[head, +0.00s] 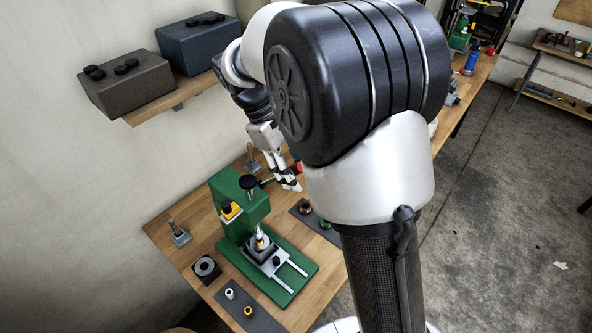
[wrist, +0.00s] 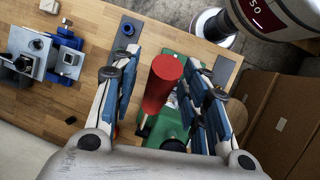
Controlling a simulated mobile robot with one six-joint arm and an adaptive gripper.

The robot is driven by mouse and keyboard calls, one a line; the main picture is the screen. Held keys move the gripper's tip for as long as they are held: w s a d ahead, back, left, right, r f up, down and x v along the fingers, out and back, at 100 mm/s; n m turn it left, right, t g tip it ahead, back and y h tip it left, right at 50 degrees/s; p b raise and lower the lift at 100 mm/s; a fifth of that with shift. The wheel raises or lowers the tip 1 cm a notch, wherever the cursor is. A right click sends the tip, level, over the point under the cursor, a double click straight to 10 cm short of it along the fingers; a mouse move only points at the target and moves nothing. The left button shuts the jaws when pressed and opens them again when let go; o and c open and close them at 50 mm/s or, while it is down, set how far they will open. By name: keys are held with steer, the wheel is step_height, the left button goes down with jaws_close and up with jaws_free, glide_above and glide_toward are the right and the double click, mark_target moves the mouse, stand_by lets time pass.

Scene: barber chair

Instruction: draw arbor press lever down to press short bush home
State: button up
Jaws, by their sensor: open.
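The green arbor press (head: 242,207) stands on the wooden bench in the head view, its green base (head: 290,281) towards the front. A small brass-coloured piece (head: 260,243) sits in its holder under the ram; I cannot tell how deep it is seated. The lever's red handle (wrist: 163,82) shows large in the wrist view, between my fingers. My gripper (wrist: 160,70) is open around the handle, with gaps on both sides. In the head view my gripper (head: 289,180) is at the press's right side and hides most of the handle.
A dark strip (head: 262,321) holds a pale bush (head: 229,293) and a yellow one (head: 248,311). A black block (head: 206,269) stands beside the press. A blue and grey fixture (wrist: 48,57) is at left in the wrist view. A shelf (head: 172,98) with two boxes hangs above.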

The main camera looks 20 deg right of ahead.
steer(key=shift+f, duration=0.1)
steer(key=shift+c, duration=0.3)
jaws_close()
stand_by(0.7)
